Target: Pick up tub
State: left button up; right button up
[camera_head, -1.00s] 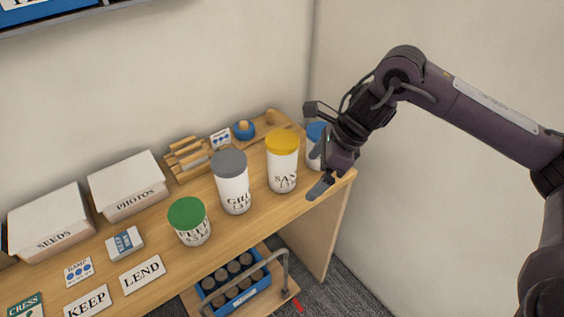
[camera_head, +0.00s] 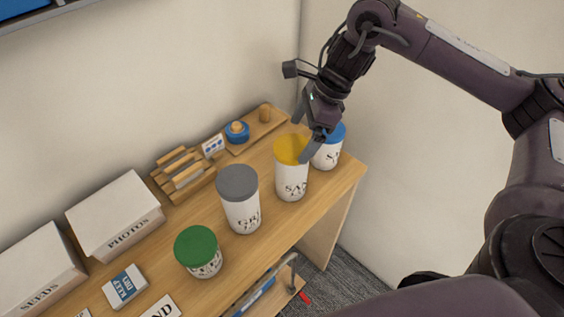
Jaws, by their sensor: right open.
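Several white tubs with coloured lids stand upright in a row on the wooden shelf top: a green-lidded tub (camera_head: 202,262), a grey-lidded tub (camera_head: 242,213), a yellow-lidded tub (camera_head: 291,183) and a blue-lidded tub (camera_head: 326,154). My right gripper (camera_head: 304,137) is open and points down at the yellow-lidded tub. One finger overlaps the right edge of the yellow lid, and the other is behind it. I cannot tell whether either finger touches the lid. The gripper partly hides the blue-lidded tub. My left gripper is out of view.
Behind the tubs are a wooden rack (camera_head: 184,174), a small sign (camera_head: 213,146) and a blue round item (camera_head: 237,132) on a wooden tray. White boxes labelled PHOTOS (camera_head: 115,217) and SEEDS (camera_head: 38,272) stand at left. Walls close off the back and right.

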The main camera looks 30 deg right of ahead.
aim_at(291, 155)
jog(key=shift+s+b+x, duration=0.25)
jog(key=shift+b+x, duration=0.05)
jog(key=shift+x, duration=0.65)
jog(key=shift+s+f, duration=0.1)
jog(key=shift+f, duration=0.15)
jog(key=x, duration=0.1)
jog(key=p+x, duration=0.1)
jog(key=x, duration=0.1)
jog(key=p+x, duration=0.1)
jog(key=shift+s+a+f, duration=0.1)
jog(key=shift+s+f, duration=0.05)
jog(key=shift+f, duration=0.3)
jog(key=c, duration=2)
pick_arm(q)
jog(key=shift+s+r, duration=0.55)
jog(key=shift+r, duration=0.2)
pick_arm(e)
jog(key=shift+w+r, duration=0.15)
jog(key=shift+w, duration=0.1)
jog(key=shift+c, duration=0.7)
jog(key=shift+r, duration=0.1)
